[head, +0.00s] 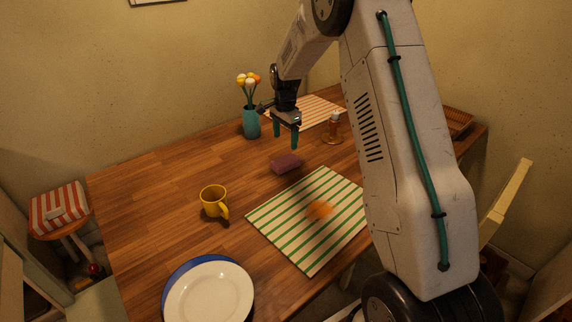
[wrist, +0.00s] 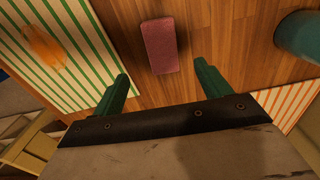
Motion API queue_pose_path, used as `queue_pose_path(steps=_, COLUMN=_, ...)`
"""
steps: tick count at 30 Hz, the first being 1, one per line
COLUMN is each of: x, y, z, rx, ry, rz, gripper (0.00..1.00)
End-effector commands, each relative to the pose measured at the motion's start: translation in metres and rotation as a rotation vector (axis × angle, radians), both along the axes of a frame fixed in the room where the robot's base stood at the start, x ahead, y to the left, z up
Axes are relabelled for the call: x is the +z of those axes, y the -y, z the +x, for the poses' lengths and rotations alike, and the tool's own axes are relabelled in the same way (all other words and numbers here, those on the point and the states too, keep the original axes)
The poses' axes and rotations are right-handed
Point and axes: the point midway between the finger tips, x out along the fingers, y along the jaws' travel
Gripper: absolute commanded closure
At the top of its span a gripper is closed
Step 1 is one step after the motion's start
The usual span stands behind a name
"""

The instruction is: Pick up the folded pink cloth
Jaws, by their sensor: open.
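The folded pink cloth (head: 285,163) lies flat on the wooden table, just behind the green-striped mat. In the wrist view the cloth (wrist: 160,46) is a small dusky pink block, beyond the fingertips and roughly between their lines. My gripper (head: 286,134) is above the table, behind the cloth in the head view, with its green fingers pointing down. In the wrist view my gripper (wrist: 162,78) has its two fingers spread apart with nothing between them. No contact with the cloth shows.
A yellow mug (head: 213,198), stacked plates (head: 208,294), a teal flower vase (head: 251,124) and a small amber-based item (head: 333,130) stand around. An orange-striped mat (head: 318,108) lies behind. Bare wood surrounds the cloth's left side.

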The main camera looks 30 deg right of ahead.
Motion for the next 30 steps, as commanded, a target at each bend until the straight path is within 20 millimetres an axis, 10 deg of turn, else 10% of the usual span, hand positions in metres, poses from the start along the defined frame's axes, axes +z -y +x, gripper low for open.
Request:
queue_pose_path(steps=21, x=-0.087, y=0.003, z=0.004, rx=-0.041, ry=-0.006, rz=0.001, gripper=0.24)
queue_pose_path(steps=30, x=-0.094, y=0.003, z=0.004, rx=-0.04, ry=-0.002, rz=0.001, gripper=0.24)
